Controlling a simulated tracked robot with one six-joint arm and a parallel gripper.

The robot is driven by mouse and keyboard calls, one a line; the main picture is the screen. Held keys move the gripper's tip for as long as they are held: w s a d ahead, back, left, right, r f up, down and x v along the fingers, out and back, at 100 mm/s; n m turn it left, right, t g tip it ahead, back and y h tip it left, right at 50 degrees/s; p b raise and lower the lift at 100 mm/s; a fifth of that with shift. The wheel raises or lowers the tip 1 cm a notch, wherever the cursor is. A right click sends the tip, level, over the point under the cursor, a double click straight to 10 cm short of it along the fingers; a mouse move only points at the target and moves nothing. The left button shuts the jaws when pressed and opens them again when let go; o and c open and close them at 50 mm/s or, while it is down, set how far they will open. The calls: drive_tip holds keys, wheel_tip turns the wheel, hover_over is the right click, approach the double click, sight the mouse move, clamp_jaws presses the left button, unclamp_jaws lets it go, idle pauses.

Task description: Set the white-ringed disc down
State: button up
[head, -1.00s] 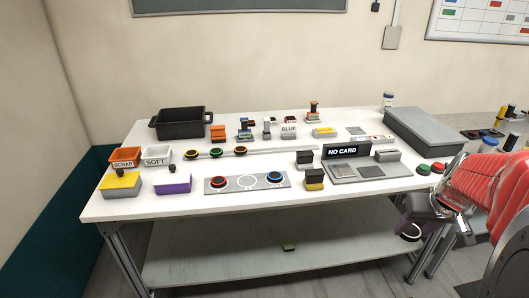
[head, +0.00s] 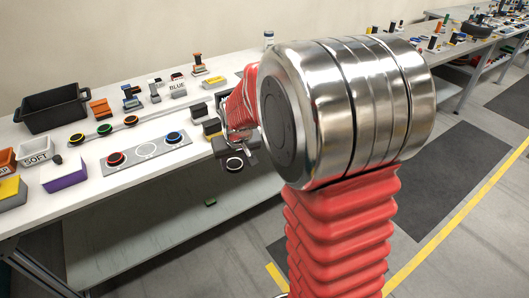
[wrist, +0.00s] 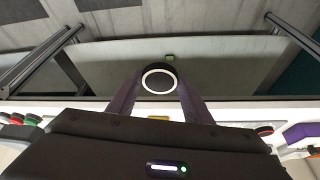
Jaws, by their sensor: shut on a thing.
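The white-ringed disc (head: 234,163) is dark with a pale ring, and hangs in my gripper (head: 236,150) by the table's front edge. In the wrist view the disc (wrist: 158,80) sits between my two purple fingers, which are shut on it. A grey plate (head: 132,158) on the table carries a red-ringed disc (head: 116,158) on the left and a blue-ringed disc (head: 174,137) on the right. A bare marked circle (head: 146,149) lies between them. My gripper is to the right of this plate. My red-sleeved arm hides the table's right part.
A purple block (head: 64,174) and white SOFT bin (head: 38,150) stand left. A black-and-yellow block (head: 212,128) stands close to my gripper. A lower shelf (head: 150,215) runs under the table.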

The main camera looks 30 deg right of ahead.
drive_tip(key=w+a+f+n, duration=0.1)
drive_tip(key=a+f+n, duration=0.1)
drive_tip(key=a, duration=0.9)
drive_tip(key=shift+w+f+y, duration=0.3)
drive_tip(key=shift+f+y, duration=0.1)
drive_tip(key=shift+f, duration=0.4)
